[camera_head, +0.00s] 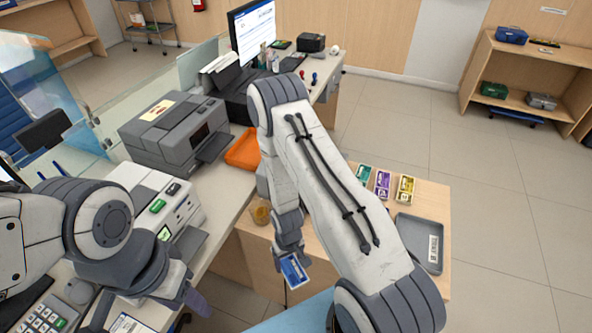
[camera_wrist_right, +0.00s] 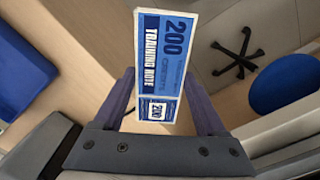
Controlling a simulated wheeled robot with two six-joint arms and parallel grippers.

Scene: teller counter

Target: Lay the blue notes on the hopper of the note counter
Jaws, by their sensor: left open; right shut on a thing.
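The blue notes (camera_head: 294,271) are in my right gripper (camera_head: 290,258), above the gap in front of the wood table. In the right wrist view the notes (camera_wrist_right: 165,55) stick out between the fingers (camera_wrist_right: 160,100), with "200" and "TRAINING NOTE" on the face. The white machine with a green display (camera_head: 155,201), which looks like the note counter, stands on the counter at left, apart from the notes. My left arm hides part of it, so its hopper is not clear. My left gripper (camera_head: 150,311) is open low at the left, near the machine's front.
A grey printer-like machine (camera_head: 172,130) and an orange tray (camera_head: 243,149) sit further back on the counter. The wood table holds note bundles in holders (camera_head: 382,183), a grey tray (camera_head: 419,242) and an amber jar (camera_head: 261,213). A calculator (camera_head: 45,315) lies at lower left.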

